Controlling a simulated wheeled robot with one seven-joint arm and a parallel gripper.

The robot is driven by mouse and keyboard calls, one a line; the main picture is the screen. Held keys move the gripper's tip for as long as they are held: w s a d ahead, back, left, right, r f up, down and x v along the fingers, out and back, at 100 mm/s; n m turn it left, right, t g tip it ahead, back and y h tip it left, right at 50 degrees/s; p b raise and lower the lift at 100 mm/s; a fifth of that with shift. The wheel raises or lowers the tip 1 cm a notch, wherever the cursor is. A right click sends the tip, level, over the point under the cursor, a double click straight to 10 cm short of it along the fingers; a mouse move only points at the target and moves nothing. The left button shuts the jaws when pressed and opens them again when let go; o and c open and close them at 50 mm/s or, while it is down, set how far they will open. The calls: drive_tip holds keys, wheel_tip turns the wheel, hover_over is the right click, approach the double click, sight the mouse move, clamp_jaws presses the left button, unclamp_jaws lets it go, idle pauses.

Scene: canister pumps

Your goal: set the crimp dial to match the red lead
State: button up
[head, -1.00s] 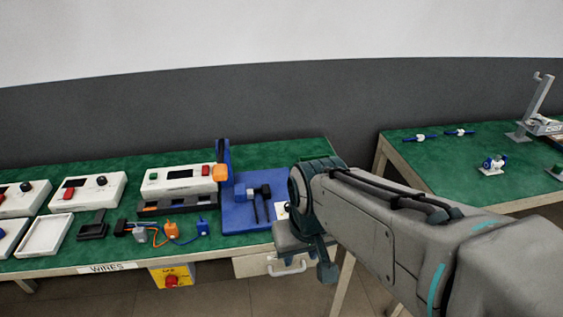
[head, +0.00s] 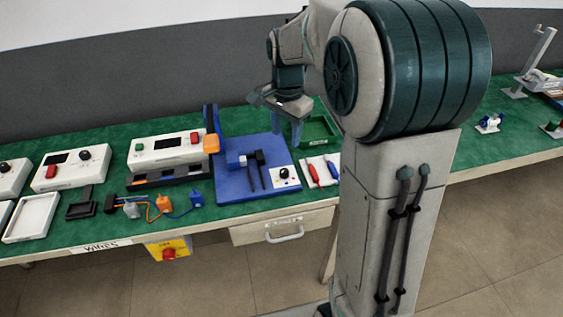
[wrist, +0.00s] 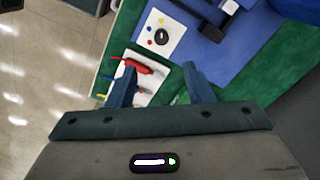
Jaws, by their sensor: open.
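The crimp dial (head: 284,173) is a black knob on a white plate at the front right of the blue crimp station (head: 236,184). In the wrist view the dial (wrist: 161,37) has red, yellow and blue dots around it. The red lead (head: 313,173) lies on a white tray right of the station, beside a blue lead (head: 332,168). The red lead also shows in the wrist view (wrist: 138,66). My gripper (head: 283,115) is above the back right of the station. In the wrist view its fingers (wrist: 200,75) are apart and empty, with the dial beyond their tips.
A green bin (head: 318,130) stands behind the lead tray. White boxes with buttons, a black holder and orange and blue connectors (head: 163,203) fill the left bench. The blue upright (head: 212,125) rises left of the station. A drawer (head: 282,228) is under the bench edge.

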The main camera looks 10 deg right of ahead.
sight(284, 171)
drive_tip(key=f, duration=0.9)
drive_tip(key=f+b, duration=0.1)
drive_tip(key=f, duration=0.4)
drive_tip(key=shift+w, duration=0.25)
drive_tip(key=shift+c, duration=0.4)
drive_tip(key=shift+r, duration=0.1)
drive_tip(key=c, duration=0.9)
